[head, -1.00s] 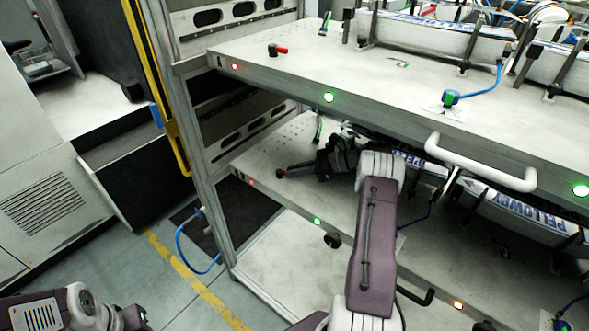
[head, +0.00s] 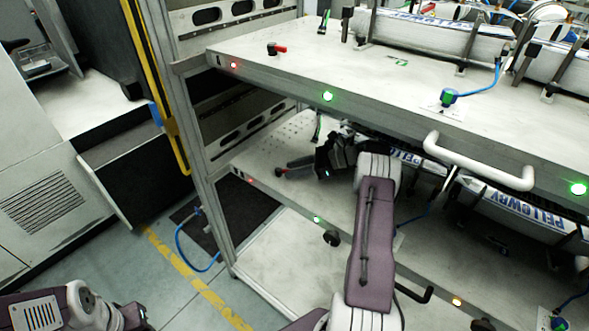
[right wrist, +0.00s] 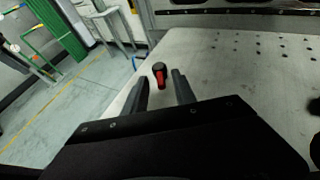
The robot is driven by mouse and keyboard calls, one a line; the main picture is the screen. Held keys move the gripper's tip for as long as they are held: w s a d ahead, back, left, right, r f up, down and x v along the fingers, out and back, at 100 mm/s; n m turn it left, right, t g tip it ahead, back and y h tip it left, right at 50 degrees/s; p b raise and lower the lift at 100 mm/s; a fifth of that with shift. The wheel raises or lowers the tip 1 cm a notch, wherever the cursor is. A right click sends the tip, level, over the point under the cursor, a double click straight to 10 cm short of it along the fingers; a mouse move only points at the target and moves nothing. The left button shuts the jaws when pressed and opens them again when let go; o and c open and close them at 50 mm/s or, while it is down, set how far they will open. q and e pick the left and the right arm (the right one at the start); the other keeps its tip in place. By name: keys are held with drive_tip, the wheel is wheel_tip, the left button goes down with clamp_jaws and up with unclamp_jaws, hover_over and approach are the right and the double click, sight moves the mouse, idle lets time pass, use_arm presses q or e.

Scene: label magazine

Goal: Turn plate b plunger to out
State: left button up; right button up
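A black knob with a red lever, a plunger (head: 280,172), sits near the left front corner of the lower shelf plate (head: 262,243). In the right wrist view this plunger (right wrist: 159,74) shows between the fingertips, its red lever pointing toward my gripper. My right gripper (head: 303,162) is over the lower plate, just right of the plunger. Its two fingers (right wrist: 160,83) are apart; I cannot tell whether they touch the knob. A similar plunger (head: 277,49) stands on the upper plate (head: 345,66). My left arm is at the lower left; its fingers are not visible.
The upper plate hangs close above my right gripper. A white handle (head: 480,165) and a black handle (head: 415,298) stick out from the plate fronts. Printed magazines (head: 535,215) lie to the right. A blue hose (head: 183,250) hangs at the rack's left post.

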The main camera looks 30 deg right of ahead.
drive_tip(key=p+v, duration=0.1)
drive_tip(key=v, duration=0.8)
drive_tip(key=shift+f, duration=0.1)
